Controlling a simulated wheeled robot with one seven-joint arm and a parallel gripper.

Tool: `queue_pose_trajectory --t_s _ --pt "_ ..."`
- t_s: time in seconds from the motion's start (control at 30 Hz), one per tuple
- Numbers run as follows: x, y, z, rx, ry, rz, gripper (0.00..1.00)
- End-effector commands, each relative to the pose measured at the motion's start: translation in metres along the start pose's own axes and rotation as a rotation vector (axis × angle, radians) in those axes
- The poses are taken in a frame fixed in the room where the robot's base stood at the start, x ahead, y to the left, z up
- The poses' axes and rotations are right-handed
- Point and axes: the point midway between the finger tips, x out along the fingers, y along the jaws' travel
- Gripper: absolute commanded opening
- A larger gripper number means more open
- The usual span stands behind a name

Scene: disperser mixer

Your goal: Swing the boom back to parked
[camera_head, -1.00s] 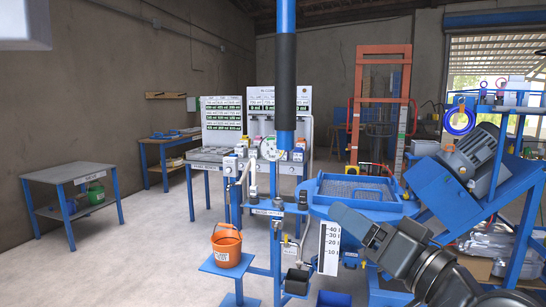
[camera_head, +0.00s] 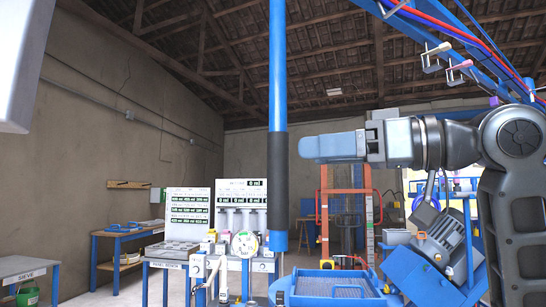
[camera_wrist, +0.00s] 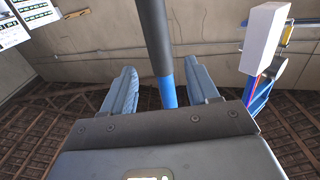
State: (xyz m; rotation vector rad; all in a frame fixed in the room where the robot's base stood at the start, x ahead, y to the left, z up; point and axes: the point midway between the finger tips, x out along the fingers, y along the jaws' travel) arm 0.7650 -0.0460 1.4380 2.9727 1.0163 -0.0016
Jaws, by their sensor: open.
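A blue upright pole with a dark sleeve (camera_head: 278,180) stands in the middle of the head view; I take it for part of the boom. A blue overhead beam with red and blue hoses (camera_head: 455,45) crosses the top right; its joint to the pole is not visible. My gripper (camera_head: 306,147) is level, pointing left, just right of the pole near the sleeve's upper end. In the wrist view my gripper (camera_wrist: 160,66) is open and empty, and the sleeved pole (camera_wrist: 153,32) shows in the gap between the fingers. The fingertips appear short of it.
A blue-framed tray (camera_head: 335,283) and a grey motor (camera_head: 437,238) stand below my arm. A bench with gauges and panels (camera_head: 215,225) is behind the pole. The air left of the pole looks clear.

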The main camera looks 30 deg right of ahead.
Motion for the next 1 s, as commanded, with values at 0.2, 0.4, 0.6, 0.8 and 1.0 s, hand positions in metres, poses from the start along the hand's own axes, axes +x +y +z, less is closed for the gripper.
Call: queue_pose_trajectory --t_s 0.2,0.4,0.6,0.8,1.0 --pt "0.030 -0.001 -0.002 0.001 -0.002 -0.004 0.59" --pt "0.059 -0.001 -0.001 0.001 -0.001 -0.002 0.59" --pt "0.073 -0.001 0.000 -0.001 -0.001 -0.001 0.59" --pt "0.075 0.000 0.000 -0.001 0.000 0.000 0.59" --pt "0.074 0.000 0.000 0.000 0.000 0.000 0.48"
